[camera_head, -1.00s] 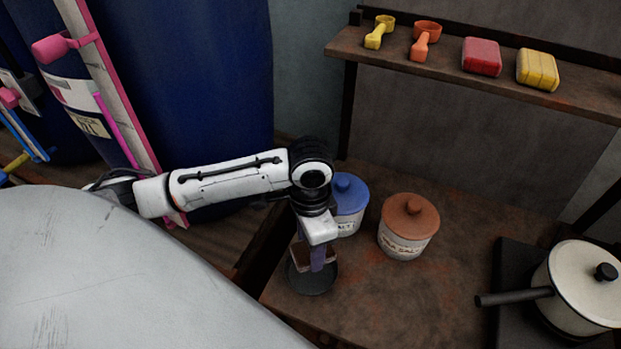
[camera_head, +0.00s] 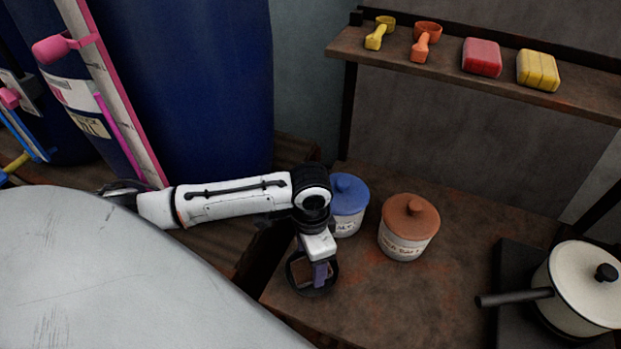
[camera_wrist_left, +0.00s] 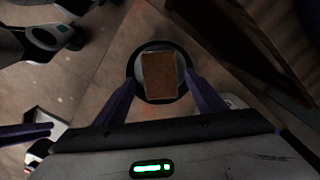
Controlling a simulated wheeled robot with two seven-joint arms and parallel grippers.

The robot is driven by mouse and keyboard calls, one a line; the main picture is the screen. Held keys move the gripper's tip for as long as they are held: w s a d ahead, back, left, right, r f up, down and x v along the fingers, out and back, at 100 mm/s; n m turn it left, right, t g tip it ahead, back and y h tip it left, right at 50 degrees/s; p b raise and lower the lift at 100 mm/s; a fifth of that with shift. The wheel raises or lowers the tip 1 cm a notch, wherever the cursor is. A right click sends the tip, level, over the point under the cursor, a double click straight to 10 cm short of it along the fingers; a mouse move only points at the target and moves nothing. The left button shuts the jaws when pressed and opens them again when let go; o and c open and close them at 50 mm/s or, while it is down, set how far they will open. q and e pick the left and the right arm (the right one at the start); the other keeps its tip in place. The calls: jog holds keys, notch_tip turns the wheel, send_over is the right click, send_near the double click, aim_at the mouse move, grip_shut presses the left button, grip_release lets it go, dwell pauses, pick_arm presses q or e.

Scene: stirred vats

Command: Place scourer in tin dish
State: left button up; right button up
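The scourer (camera_wrist_left: 159,75) is a brown rectangular block. In the left wrist view it lies within the round dark rim of the tin dish (camera_wrist_left: 133,84). The dish also shows in the head view (camera_head: 319,290), partly hidden by my left gripper (camera_head: 319,284). My left gripper points down over the dish. In the wrist view its two purple fingers (camera_wrist_left: 162,82) are spread on either side of the scourer, with a gap on each side. A purple bar at the wrist view's left edge may belong to my right gripper (camera_wrist_left: 28,131); its opening is unclear.
A blue-lidded jar (camera_head: 347,222) stands close behind my left gripper. An orange-lidded jar (camera_head: 405,243) stands to its right. A cream pot (camera_head: 572,310) sits at the far right. A shelf (camera_head: 390,62) holds scoops and wrapped blocks. The front middle of the table is clear.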

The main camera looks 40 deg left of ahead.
pick_arm(q)
jog(key=shift+r, duration=0.15)
dwell(0.5)
notch_tip(320, 180, up, 7)
dwell(0.4)
dwell(0.4)
